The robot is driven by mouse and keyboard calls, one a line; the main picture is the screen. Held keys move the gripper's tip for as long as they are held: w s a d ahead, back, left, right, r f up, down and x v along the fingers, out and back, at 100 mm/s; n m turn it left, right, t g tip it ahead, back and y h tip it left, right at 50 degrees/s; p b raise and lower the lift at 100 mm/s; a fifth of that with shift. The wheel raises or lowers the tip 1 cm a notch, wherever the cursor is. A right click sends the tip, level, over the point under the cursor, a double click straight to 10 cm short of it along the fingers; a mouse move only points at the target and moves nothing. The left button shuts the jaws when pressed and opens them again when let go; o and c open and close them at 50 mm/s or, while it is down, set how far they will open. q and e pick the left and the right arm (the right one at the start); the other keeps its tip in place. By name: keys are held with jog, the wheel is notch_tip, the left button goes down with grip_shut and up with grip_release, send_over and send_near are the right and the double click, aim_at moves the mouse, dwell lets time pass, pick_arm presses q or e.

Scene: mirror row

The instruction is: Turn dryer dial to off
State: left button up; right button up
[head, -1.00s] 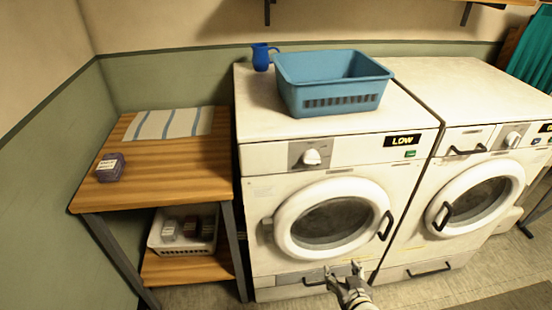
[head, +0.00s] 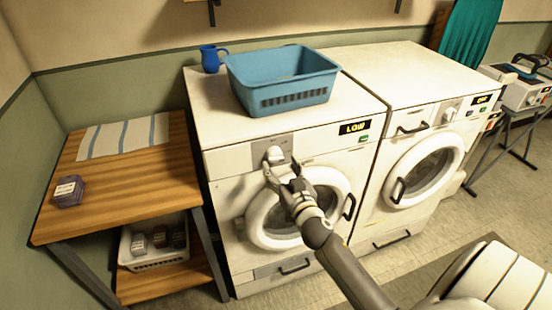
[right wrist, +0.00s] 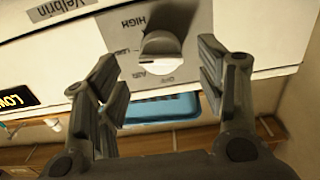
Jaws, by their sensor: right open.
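The left-hand white dryer (head: 225,165) has a white dial (head: 274,154) on a grey panel, and its display (head: 355,128) reads LOW. In the right wrist view the dial (right wrist: 162,52) has HIGH, LOW, AIR and OFF printed around it. My right gripper (head: 282,168) is open in front of the dial in the head view. In the right wrist view its two fingers (right wrist: 158,62) stand on either side of the dial with gaps. I cannot tell how far it is from the panel in depth. My left gripper is not in view.
A blue basket (head: 285,98) and blue mug (head: 210,60) stand on the dryer. A second white machine (head: 395,145) stands to the right. A wooden table (head: 130,180) on the left holds a striped cloth (head: 125,137) and a purple box (head: 69,190). A white bin (head: 132,258) sits below.

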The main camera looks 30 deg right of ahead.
aim_at(276, 161)
jog(key=shift+x, duration=2)
jog(key=c, duration=1)
jog(key=shift+c, duration=0.2)
